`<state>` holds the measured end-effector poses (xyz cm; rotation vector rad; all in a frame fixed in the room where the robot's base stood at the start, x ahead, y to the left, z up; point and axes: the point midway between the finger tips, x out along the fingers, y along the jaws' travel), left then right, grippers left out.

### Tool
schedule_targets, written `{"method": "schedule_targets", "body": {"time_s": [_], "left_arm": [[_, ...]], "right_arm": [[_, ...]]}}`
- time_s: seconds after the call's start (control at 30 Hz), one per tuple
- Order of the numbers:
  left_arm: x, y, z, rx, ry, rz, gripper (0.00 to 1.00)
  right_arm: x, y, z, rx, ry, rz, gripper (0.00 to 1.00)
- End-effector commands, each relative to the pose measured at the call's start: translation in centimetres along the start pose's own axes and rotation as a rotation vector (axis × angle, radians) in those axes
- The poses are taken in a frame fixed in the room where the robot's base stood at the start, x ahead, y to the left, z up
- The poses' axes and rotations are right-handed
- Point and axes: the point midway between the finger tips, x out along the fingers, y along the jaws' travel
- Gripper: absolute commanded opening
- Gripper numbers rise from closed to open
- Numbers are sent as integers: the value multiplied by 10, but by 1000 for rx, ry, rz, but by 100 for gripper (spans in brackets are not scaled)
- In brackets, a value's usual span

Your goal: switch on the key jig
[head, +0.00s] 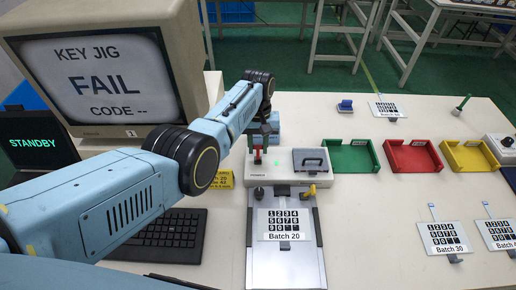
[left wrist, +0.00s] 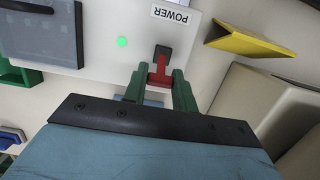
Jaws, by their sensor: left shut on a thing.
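The key jig (head: 285,181) is a pale box with a sliding plate (head: 285,262) in front. Its red power switch (head: 258,159) sits at the left of the box; it also shows in the left wrist view (left wrist: 158,70) beside the POWER label (left wrist: 171,15). A green lamp (left wrist: 122,42) glows near the switch. My left gripper (left wrist: 158,88) has green fingers and is shut on the red switch, from above. A keypad film (head: 284,224) marked Batch 20 lies on the plate. My right gripper is not in view.
A monitor (head: 103,75) reads KEY JIG, FAIL, CODE --; a dark screen (head: 33,143) reads STANDBY. Green (head: 350,156), red (head: 412,156) and yellow (head: 468,156) trays stand right of the jig. More films (head: 443,238) lie at the right. A yellow sign (head: 222,181) stands left of the jig.

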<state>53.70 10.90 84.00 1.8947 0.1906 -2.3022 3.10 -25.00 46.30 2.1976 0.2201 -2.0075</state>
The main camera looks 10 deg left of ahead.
Motion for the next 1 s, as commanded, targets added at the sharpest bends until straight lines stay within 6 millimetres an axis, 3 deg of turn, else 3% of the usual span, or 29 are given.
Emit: {"method": "schedule_targets", "body": {"time_s": [0.23,0.27,0.4,0.77,1.0], "left_arm": [[0,0,0,0,-1,0,4],[0,0,0,0,-1,0,30],[0,0,0,0,-1,0,48],[-5,0,0,0,2,1,49],[-48,0,0,0,5,2,49]], "right_arm": [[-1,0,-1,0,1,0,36],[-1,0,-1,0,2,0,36],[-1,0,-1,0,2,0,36],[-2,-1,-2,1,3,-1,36],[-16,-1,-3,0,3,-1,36]]}}
